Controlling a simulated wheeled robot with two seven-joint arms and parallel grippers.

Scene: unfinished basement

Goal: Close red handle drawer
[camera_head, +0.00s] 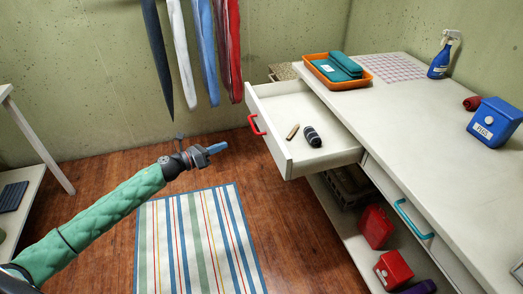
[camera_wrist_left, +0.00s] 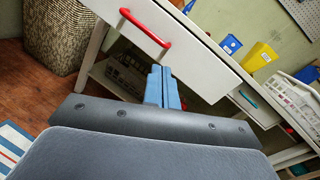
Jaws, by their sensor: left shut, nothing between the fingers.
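The white drawer (camera_head: 281,144) with the red handle (camera_head: 257,125) is pulled out from the white workbench. A dark cylindrical item (camera_head: 312,136) and a small tan piece (camera_head: 292,131) lie inside it. My left gripper (camera_head: 217,148) is shut and empty, to the left of the drawer front and apart from the handle. In the left wrist view, my blue fingertips (camera_wrist_left: 163,88) are together, with the red handle (camera_wrist_left: 145,28) above and to their left on the drawer front (camera_wrist_left: 190,45). My right gripper is not in view.
The workbench top (camera_head: 400,105) carries an orange tray (camera_head: 338,84), a blue spray bottle (camera_head: 441,60) and a blue box (camera_head: 495,121). A drawer with a teal handle (camera_head: 414,220) is shut. Red containers (camera_head: 376,227) stand on the lower shelf. A striped rug (camera_head: 200,240) lies on the floor.

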